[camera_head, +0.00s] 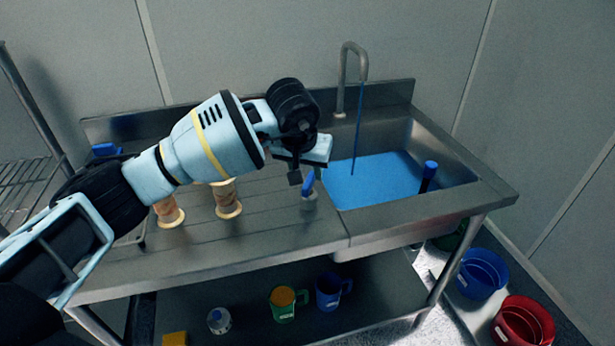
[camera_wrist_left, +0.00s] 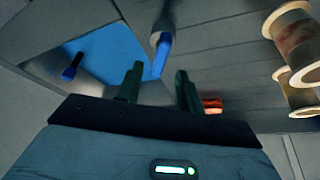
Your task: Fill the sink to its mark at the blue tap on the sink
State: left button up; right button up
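The sink basin (camera_head: 400,133) is at the right of the steel counter and holds blue water (camera_head: 375,182). A thin blue stream (camera_head: 358,130) runs from the curved grey spout (camera_head: 343,75) into it. The blue tap lever (camera_head: 308,184) stands on a grey base on the counter, left of the basin. It also shows in the left wrist view (camera_wrist_left: 162,58). My left gripper (camera_head: 303,172) is just over the tap. Its fingers (camera_wrist_left: 160,78) are apart, with the lever between or just beyond them; contact is unclear. I cannot make out a fill mark. My right gripper is out of view.
A blue-topped dark post (camera_head: 428,175) stands at the basin's right side. Two tan spools (camera_head: 228,200) (camera_head: 168,212) stand left of the tap. Blue (camera_head: 482,273) and red (camera_head: 523,322) buckets stand on the floor.

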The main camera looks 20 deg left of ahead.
aim_at(309, 180)
pick_arm(q)
jog(key=shift+x, duration=1.95)
jog(key=shift+c, duration=0.3)
grip_shut()
